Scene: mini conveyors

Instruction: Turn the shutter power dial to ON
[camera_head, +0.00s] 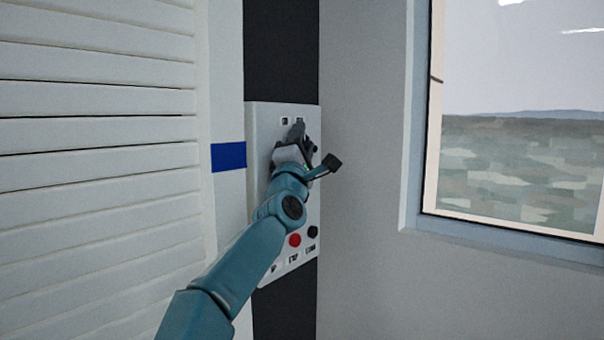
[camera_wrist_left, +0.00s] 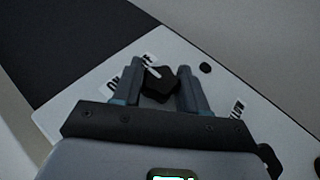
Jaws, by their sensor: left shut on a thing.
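The white control panel (camera_head: 257,125) is mounted upright on a dark strip of wall. The black power dial (camera_wrist_left: 160,85) shows in the left wrist view between my gripper's fingers, with a white pointer mark at its upper left. White labels with dark letters lie beside it, partly hidden by the fingers. My left gripper (camera_wrist_left: 160,88) is shut on the dial. In the head view my left gripper (camera_head: 298,135) covers the upper part of the panel and hides the dial. My right gripper is not in view.
A red button (camera_head: 295,240) and a black button (camera_head: 313,232) sit low on the panel. A white slatted shutter (camera_head: 95,150) is at the left, with a blue mark (camera_head: 228,157) on its frame. A window (camera_head: 515,130) is at the right.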

